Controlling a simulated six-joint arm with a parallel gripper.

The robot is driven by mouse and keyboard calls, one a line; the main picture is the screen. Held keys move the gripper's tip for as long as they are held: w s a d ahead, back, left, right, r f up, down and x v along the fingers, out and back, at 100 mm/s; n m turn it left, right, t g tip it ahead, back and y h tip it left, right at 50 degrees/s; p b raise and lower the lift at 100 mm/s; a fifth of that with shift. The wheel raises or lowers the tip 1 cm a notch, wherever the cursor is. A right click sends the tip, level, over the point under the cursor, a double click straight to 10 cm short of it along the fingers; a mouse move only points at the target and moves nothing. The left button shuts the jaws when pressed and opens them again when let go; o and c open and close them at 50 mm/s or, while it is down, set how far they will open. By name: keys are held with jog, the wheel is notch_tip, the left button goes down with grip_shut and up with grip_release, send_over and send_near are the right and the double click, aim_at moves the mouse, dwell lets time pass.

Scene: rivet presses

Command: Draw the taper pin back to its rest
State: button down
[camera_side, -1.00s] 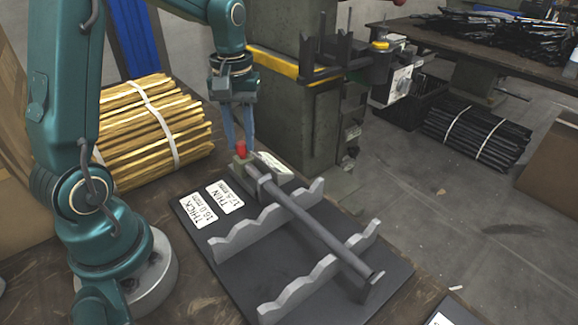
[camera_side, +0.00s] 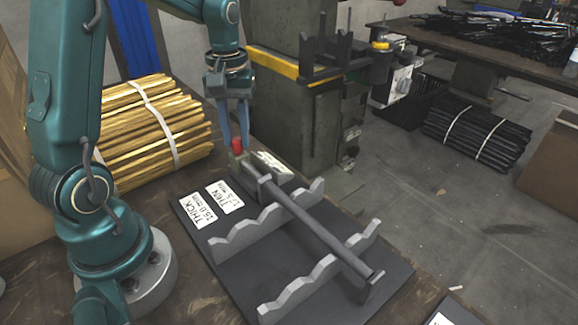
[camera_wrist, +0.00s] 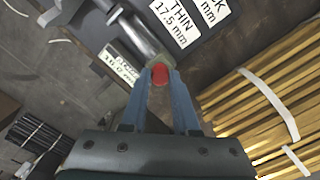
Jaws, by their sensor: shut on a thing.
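The red knob (camera_side: 237,146), which appears to belong to the taper pin, sits at the back end of the fixture by a small grey-green block (camera_side: 241,162). My gripper (camera_side: 234,138) points down with its blue fingers shut on the knob. In the wrist view the knob (camera_wrist: 160,74) shows between the fingertips. The pin's shank is hidden, so I cannot tell how far it is drawn. A long grey rod (camera_side: 315,228) lies across two notched rails (camera_side: 268,224), its back end close to the block.
The rails stand on a dark plate (camera_side: 222,270) with white THICK (camera_side: 197,212) and THIN (camera_side: 225,196) labels. A bundle of yellow bars (camera_side: 150,125) lies left of my gripper. A green machine column (camera_side: 305,110) with a yellow-edged shelf stands close behind right.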

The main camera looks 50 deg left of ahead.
jog(key=shift+a, duration=0.8)
jog(key=c, duration=0.7)
grip_release()
jog(key=shift+o, duration=0.2)
notch_tip(320, 180, up, 5)
jog(key=shift+r, duration=0.1)
jog(key=shift+d, duration=0.1)
